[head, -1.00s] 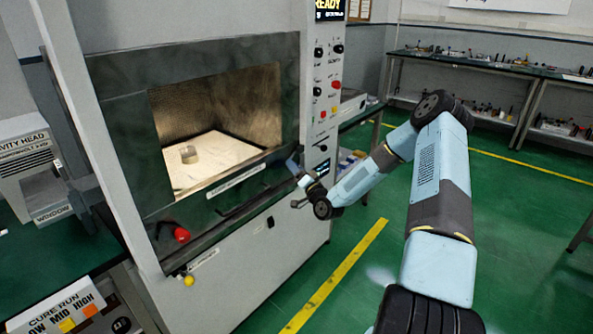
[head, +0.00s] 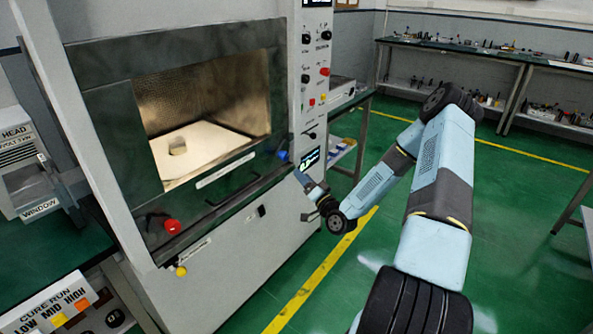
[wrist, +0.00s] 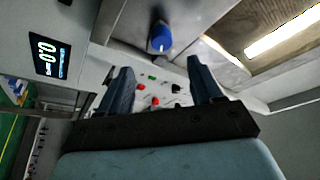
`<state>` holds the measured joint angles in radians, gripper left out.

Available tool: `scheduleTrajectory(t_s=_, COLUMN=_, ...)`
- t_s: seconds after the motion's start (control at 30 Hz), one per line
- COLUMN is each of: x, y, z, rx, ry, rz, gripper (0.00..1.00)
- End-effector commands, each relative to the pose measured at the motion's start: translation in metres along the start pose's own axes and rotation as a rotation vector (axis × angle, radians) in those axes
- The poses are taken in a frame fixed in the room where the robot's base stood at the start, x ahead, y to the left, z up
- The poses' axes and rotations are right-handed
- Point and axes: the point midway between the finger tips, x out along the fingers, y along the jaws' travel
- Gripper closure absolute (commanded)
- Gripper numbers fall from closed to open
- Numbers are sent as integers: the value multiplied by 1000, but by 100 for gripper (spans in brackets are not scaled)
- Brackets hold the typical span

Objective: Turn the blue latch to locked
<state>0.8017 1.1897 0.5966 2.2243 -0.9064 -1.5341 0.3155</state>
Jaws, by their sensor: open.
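The blue latch (head: 283,155) is a small round knob at the right end of the microwave chamber's lower front edge. It shows clearly in the wrist view (wrist: 161,38), beyond and between my fingertips. My gripper (head: 304,197) is open and empty, just below and right of the latch in the head view. In the wrist view my gripper (wrist: 158,70) has its two dark blue fingers spread, and no contact with the latch shows. The latch's pointer direction is too small to tell.
The chamber is open, with a small cylinder (head: 177,146) on a pale plate inside. A red knob (head: 172,227) and a yellow knob (head: 181,271) sit at the front's lower left. A control panel (head: 315,70) rises on the right. Green floor is free at right.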

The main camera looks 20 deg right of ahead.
Motion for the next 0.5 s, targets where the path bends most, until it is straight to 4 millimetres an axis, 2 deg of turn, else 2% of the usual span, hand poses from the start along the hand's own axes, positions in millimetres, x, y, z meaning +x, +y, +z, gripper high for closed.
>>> scheduleTrajectory(t_s=0.2, x=-18, y=0, z=0, rx=-1, ry=0, rz=0, gripper=34)
scheduleTrajectory(t_s=0.5, x=-20, y=0, z=0, rx=-1, ry=0, rz=-1, gripper=34)
